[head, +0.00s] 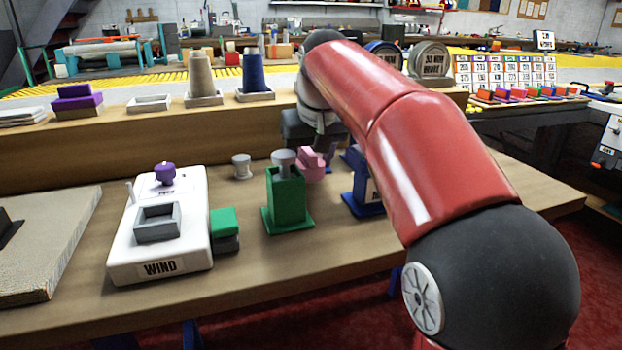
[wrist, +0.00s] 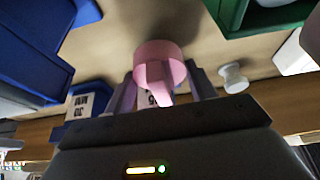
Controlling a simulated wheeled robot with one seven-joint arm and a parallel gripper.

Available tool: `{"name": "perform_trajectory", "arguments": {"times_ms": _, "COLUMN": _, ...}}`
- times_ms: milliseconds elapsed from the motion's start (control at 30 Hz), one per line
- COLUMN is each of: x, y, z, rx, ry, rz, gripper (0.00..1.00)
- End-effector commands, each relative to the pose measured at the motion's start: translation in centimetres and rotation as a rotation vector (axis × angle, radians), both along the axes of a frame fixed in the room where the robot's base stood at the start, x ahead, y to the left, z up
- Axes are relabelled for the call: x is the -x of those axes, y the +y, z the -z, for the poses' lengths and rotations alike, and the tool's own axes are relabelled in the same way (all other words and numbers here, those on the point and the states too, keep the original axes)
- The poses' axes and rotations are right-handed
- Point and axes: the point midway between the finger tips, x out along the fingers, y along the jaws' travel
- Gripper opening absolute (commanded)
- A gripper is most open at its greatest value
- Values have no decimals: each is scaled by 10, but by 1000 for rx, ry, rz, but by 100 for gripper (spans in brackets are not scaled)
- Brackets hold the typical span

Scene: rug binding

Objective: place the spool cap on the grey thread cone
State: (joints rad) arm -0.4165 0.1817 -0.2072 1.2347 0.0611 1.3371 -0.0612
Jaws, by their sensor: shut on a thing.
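My gripper (wrist: 160,88) is shut on a pink piece (wrist: 158,56) with a round end and a narrower stem, which looks like the spool cap. In the head view the pink piece (head: 311,164) is above the bench, just right of the green box's top; my arm hides most of the gripper. A greyish-beige thread cone (head: 200,76), which seems to be the grey one, stands upright on a square base on the raised back ledge. Its top looks bare. It is left of and well behind my gripper. I cannot make it out in the wrist view.
A navy cone (head: 253,75) stands beside the beige one. A green box (head: 287,203) with a grey piece on top, a small grey spool (head: 242,166) and a blue holder (head: 362,193) are near my gripper. A white WIND machine (head: 158,235) stands at left.

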Motion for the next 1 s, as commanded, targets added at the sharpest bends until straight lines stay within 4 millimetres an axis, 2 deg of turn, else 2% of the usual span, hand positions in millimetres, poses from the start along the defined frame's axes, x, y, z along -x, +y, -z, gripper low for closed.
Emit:
{"name": "perform_trajectory", "arguments": {"times_ms": 33, "x": 0, "y": 1, "z": 16, "rx": 0, "ry": 0, "rz": -1, "gripper": 34}}
{"name": "perform_trajectory", "arguments": {"times_ms": 133, "x": -1, "y": 2, "z": 26, "rx": 0, "ry": 0, "rz": -1, "gripper": 34}}
{"name": "perform_trajectory", "arguments": {"times_ms": 567, "x": -1, "y": 2, "z": 29, "rx": 0, "ry": 0, "rz": 0, "gripper": 34}}
{"name": "perform_trajectory", "arguments": {"times_ms": 600, "x": -1, "y": 2, "z": 27, "rx": 0, "ry": 0, "rz": 0, "gripper": 61}}
{"name": "perform_trajectory", "arguments": {"times_ms": 733, "x": -1, "y": 2, "z": 27, "rx": 0, "ry": 0, "rz": -1, "gripper": 77}}
{"name": "perform_trajectory", "arguments": {"times_ms": 1000, "x": -1, "y": 2, "z": 26, "rx": 0, "ry": 0, "rz": -1, "gripper": 77}}
